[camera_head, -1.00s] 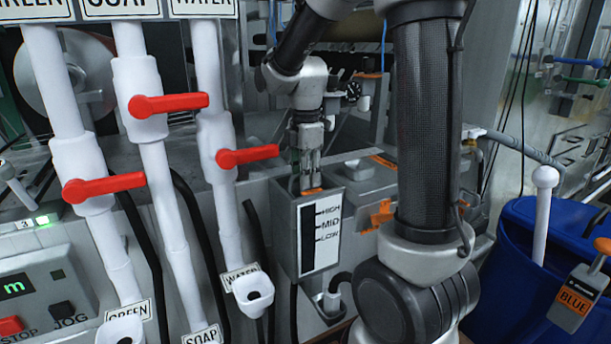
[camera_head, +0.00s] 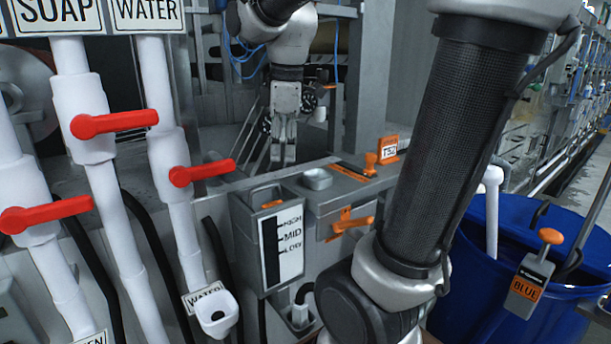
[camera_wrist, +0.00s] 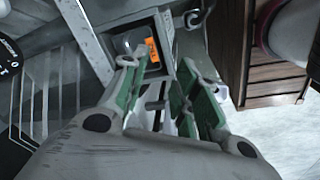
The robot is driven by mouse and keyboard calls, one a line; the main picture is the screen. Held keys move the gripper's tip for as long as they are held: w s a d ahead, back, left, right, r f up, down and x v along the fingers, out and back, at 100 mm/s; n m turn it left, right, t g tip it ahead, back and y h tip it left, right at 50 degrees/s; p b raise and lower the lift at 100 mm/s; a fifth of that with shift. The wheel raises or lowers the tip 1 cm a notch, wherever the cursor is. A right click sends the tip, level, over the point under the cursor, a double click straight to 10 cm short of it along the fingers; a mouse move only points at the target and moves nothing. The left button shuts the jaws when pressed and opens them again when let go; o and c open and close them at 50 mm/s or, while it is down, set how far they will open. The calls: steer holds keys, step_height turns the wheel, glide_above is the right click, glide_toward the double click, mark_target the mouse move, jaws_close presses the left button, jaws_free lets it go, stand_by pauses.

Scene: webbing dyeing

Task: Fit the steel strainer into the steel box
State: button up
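The steel box (camera_head: 243,228) with the HIGH, MID, LOW label stands at the middle of the head view. An orange piece (camera_head: 272,204), which looks like the steel strainer's grip, shows at the box's mouth. The strainer's body is hidden inside, so its depth and seating cannot be told. My gripper (camera_head: 283,152) hangs above and behind the box mouth in the head view, apart from it. In the wrist view, my gripper's green-padded fingers (camera_wrist: 163,72) stand apart with nothing held between them. An orange piece (camera_wrist: 152,52) shows beyond the fingertips.
A small round steel cup (camera_head: 317,179) and an orange handle (camera_head: 352,226) sit right of the box. White pipes with red levers (camera_head: 202,172) stand to its left. A blue barrel (camera_head: 540,290) stands at the right. My own arm crosses the front.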

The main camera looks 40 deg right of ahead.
steer(key=s+f+m+t, duration=0.2)
steer(key=s+f+m, duration=0.3)
steer(key=s+m, duration=0.6)
steer(key=shift+s+d+m+t, duration=0.3)
steer(key=shift+s+d+t, duration=0.1)
steer(key=shift+s, duration=0.1)
